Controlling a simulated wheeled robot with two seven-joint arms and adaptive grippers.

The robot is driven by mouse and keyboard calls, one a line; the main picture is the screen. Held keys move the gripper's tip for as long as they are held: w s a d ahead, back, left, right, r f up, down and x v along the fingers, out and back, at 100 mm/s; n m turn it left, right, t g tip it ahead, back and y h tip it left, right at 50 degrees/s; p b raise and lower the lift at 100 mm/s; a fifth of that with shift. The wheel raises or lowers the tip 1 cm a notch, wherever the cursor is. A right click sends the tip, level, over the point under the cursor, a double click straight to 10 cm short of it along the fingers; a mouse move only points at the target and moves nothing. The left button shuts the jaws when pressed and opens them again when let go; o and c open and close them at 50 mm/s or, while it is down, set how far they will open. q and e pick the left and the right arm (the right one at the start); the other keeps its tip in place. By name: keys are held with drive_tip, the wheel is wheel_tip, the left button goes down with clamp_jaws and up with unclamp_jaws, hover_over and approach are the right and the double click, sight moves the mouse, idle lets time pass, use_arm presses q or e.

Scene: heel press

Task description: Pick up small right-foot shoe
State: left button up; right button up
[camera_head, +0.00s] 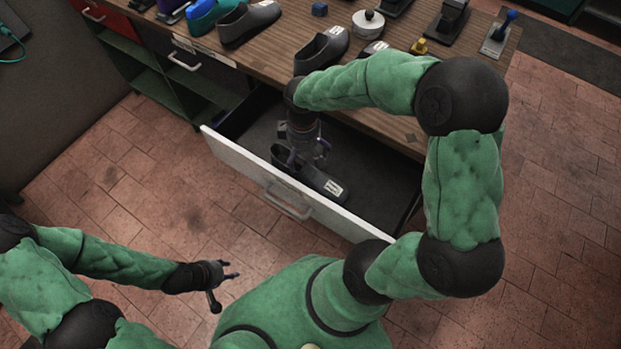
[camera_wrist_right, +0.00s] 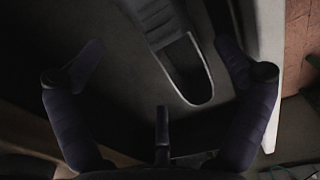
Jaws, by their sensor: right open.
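A dark grey shoe (camera_head: 318,180) with a white label lies in the open drawer (camera_head: 385,175). The label is too small to read, so I cannot tell its size or foot. My right gripper (camera_head: 308,158) reaches down into the drawer over the shoe's left end and hides part of it. In the right wrist view the shoe (camera_wrist_right: 198,82) shows between and beyond the spread fingers of the open right gripper (camera_wrist_right: 160,65), with nothing held. My left gripper (camera_head: 222,280) is open and empty above the floor, outside the drawer.
The drawer's white front panel (camera_head: 235,150) with a handle stands nearest me. On the wooden table (camera_head: 285,55) above are other shoes, including a dark one (camera_head: 322,48), a white round item (camera_head: 368,22), a yellow item (camera_head: 420,46) and a blue cube (camera_head: 319,9).

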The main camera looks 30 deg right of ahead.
sight(305, 166)
wheel_tip(305, 166, down, 2)
drive_tip(key=shift+w+f+b, duration=0.15)
drive_tip(key=shift+f+b, duration=1.5)
drive_tip(key=shift+f, duration=1)
drive_tip(key=shift+r, duration=0.1)
drive_tip(key=c, duration=1.3)
